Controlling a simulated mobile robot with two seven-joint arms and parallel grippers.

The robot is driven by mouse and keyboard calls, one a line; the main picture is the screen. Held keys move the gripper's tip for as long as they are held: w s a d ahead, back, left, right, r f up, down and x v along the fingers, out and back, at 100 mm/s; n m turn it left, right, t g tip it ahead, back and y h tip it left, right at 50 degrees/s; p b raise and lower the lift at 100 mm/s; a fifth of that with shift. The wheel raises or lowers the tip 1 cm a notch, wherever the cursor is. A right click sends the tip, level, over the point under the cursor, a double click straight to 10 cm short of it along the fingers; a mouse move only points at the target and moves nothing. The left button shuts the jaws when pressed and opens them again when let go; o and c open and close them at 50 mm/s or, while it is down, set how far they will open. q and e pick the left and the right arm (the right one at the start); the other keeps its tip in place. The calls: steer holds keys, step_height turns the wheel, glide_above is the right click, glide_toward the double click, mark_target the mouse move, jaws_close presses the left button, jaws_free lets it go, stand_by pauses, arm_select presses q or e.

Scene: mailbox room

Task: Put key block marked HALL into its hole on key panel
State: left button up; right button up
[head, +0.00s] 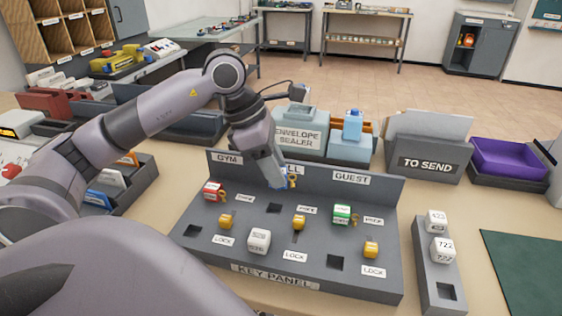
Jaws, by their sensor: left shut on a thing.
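The key panel (310,268) is a grey sloped board on the table with GYM, a partly hidden label ending in LL, and GUEST along its back wall. My left gripper (278,180) is shut on a small block (288,172) with blue on it and a yellow key (292,182) at its side. The gripper hides most of this block, so its marking cannot be read. It is in front of the panel's back wall, above and near an empty square hole (273,208) in the middle column. My right gripper is not in view.
A red key block (212,191) and a green key block (342,214) stand in the panel, with a white block (258,240) nearer the front. Orange knobs (298,222) stand between. A grey rack (432,262) stands right; the envelope sealer (298,138) is behind.

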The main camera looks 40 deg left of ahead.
arm_select(q)
steer(key=shift+s+a+f, duration=0.15)
steer(key=shift+a+f, duration=0.05)
steer(key=shift+a, duration=0.3)
steer(key=shift+f, duration=0.2)
step_height(320, 180, down, 3)
steer(key=b, duration=0.3)
steer(key=shift+f, duration=0.15)
steer(key=shift+f, duration=0.2)
steer(key=shift+b, duration=0.3)
steer(key=shift+f+b, duration=0.65)
steer(key=shift+f, duration=0.15)
